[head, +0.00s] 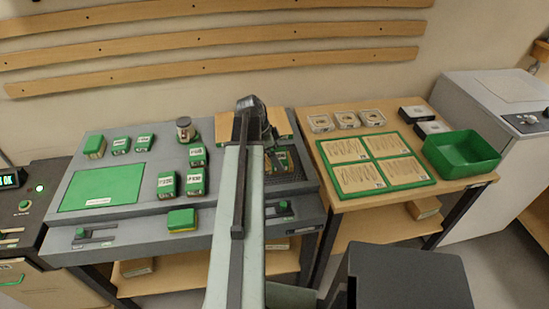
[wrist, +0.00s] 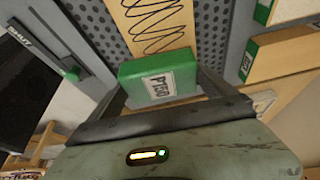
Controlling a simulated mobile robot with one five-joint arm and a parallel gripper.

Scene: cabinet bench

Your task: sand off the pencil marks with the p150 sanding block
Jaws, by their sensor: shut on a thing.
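My gripper (wrist: 161,88) is shut on a green sanding block (wrist: 135,72) with a white P150 label (wrist: 158,86), seen in the wrist view. A wooden board (wrist: 150,12) with dark looping pencil marks lies on a perforated grey plate (wrist: 92,42), just beyond the block. The block overlaps the board's near end in this view; I cannot tell whether they touch. In the head view my arm covers much of the area around the perforated plate (head: 294,186), and the held block is hard to make out there.
On the grey bench, several green-topped blocks (head: 195,182) and a small jar (head: 185,130) stand left of my arm, near a green mat (head: 102,187). The right table holds a green-framed tray of scribbled boards (head: 326,178) and a green bin (head: 461,152).

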